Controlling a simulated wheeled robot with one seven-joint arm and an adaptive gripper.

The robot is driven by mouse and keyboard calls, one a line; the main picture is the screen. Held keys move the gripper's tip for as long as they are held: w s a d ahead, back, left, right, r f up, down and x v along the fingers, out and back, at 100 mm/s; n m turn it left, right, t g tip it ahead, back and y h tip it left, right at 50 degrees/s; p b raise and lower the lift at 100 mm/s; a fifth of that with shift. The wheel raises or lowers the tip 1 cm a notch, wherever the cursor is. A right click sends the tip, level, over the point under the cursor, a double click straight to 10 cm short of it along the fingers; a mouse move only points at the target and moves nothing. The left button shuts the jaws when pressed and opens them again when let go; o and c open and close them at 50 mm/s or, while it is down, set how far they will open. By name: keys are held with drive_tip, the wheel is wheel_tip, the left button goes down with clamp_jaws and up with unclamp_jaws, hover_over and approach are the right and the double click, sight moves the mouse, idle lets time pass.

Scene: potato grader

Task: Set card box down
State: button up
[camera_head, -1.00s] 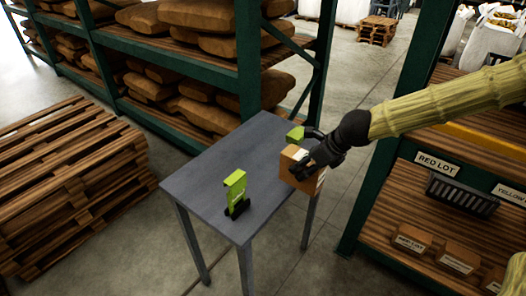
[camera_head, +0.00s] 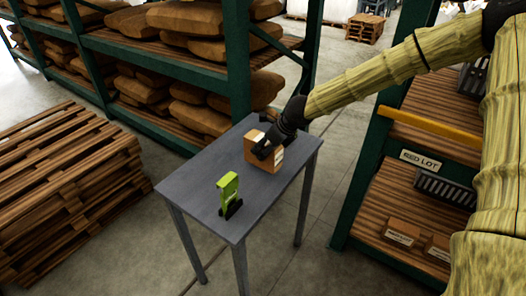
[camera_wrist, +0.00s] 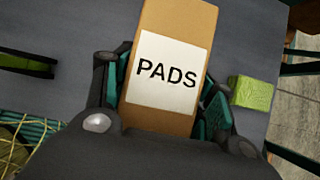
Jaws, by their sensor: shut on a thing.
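The card box (camera_head: 257,153) is brown with a white label. In the wrist view the box (camera_wrist: 180,22) shows the label PADS between the fingers. My gripper (camera_head: 268,147) is shut on it, with a finger on either side. The box is upright over the back right part of the grey table (camera_head: 195,178); I cannot tell whether its bottom touches the top. A green and black device (camera_head: 229,193) stands on the table nearer the front. A small green block (camera_wrist: 252,93) is right of the box in the wrist view.
A rack (camera_head: 238,70) with brown sacks stands behind the table. Stacked wooden pallets (camera_head: 70,185) are at the left. A shelf (camera_head: 390,212) with a RED LOT sign, a dark crate (camera_head: 445,188) and small boxes is at the right. The table's left part is clear.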

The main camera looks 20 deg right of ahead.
drive_tip(key=shift+w+a+r, duration=0.1)
drive_tip(key=shift+w+a, duration=0.05)
drive_tip(key=shift+w, duration=0.05)
drive_tip(key=shift+w+a, duration=0.15)
drive_tip(key=shift+w, duration=0.15)
wheel_tip(320, 180, down, 4)
drive_tip(key=shift+r, duration=0.15)
drive_tip(key=o, duration=1.3)
drive_tip(key=shift+c, duration=0.2)
drive_tip(key=shift+r, duration=0.1)
drive_tip(key=v, duration=1.2)
